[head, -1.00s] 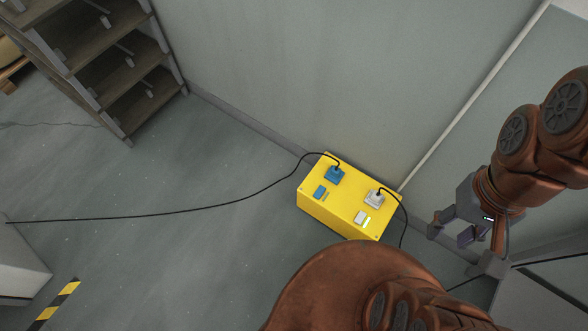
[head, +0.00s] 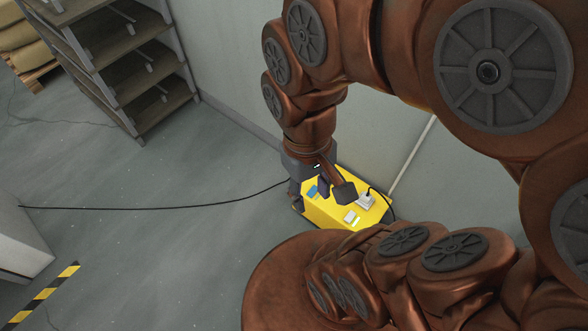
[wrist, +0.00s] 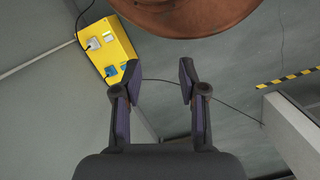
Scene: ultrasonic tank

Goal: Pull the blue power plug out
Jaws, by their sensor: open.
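The yellow power box (head: 328,211) stands on the floor against the wall; it also shows at the upper left of the wrist view (wrist: 90,25). The blue plug (wrist: 111,71) sits on its top, on the wall side, close to my left finger in the wrist picture.
A white plug (head: 366,200) and a lit white switch (head: 351,217) are on the box's other end. A black cable (head: 150,208) runs left across the floor. A grey shelf (head: 150,75) stands at the upper left. Open floor lies left of the box.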

